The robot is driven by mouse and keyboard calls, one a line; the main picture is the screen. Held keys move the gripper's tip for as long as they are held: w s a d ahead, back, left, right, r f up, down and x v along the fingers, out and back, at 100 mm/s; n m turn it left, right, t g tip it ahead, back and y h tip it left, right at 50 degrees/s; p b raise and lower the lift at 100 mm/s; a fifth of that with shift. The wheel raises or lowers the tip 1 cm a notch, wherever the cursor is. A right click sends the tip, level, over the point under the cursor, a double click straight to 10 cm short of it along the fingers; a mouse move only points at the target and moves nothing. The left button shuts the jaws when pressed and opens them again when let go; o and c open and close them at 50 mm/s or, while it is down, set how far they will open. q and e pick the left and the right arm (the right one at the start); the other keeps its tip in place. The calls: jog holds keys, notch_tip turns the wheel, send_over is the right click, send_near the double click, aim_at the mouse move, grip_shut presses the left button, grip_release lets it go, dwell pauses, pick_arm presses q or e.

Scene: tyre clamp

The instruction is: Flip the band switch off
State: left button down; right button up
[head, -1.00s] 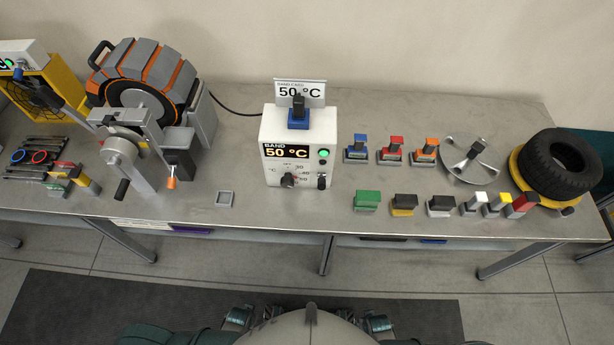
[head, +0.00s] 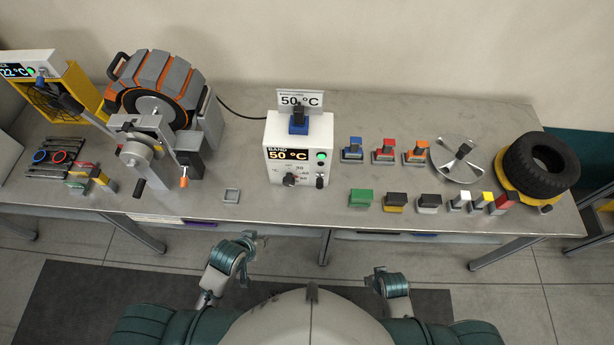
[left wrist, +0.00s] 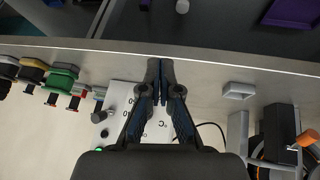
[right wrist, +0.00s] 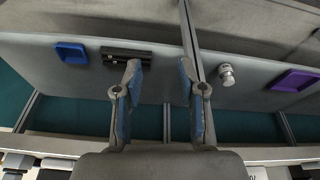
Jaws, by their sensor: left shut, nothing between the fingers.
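The white band box (head: 298,135) stands mid-table, its display reading 50 °C, with a green lamp (head: 320,157) lit. The band switch (head: 320,181), a small black lever, sits below the lamp at the front's lower right. The dial knob (head: 289,180) is left of it. My left gripper (head: 246,239) is shut and empty, in front of the table edge. In the left wrist view its fingers (left wrist: 160,68) cover part of the box front, and the switch (left wrist: 104,114) shows left of them, apart. My right gripper (right wrist: 160,68) is open and empty, low before the table.
Coloured blocks and stamps (head: 361,197) stand right of the box, with a tyre (head: 540,164) at far right. A tyre clamp machine (head: 155,100) stands left. A small grey square tray (head: 231,196) lies near the front edge. The table right before the box is clear.

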pick_arm(q)
jog(key=w+d+r+t+h, duration=0.1)
jog(key=w+d+r+h, duration=0.2)
jog(key=w+d+r, duration=0.3)
pick_arm(e)
jog(key=s+d+f+g, duration=0.1)
jog(key=s+f, duration=0.2)
jog(key=f, duration=0.8)
jog(key=s+f, duration=0.4)
jog(key=f, duration=0.6)
pick_arm(q)
jog(key=w+a+r+n+h, duration=0.1)
jog(key=w+r+n+h, duration=0.1)
jog(key=w+r+n, duration=0.6)
jog(key=shift+w+a+r, duration=0.2)
jog(key=shift+w+r, duration=0.2)
jog(key=shift+w, duration=0.1)
pick_arm(e)
jog(key=s+d+f+g, duration=0.1)
jog(key=s+d+f, duration=0.2)
jog(key=s+f, duration=0.7)
jog(key=s, duration=0.4)
jog(key=shift+f, duration=0.35)
pick_arm(q)
jog(key=shift+a+f, duration=0.1)
pick_arm(e)
jog(key=shift+a, duration=0.1)
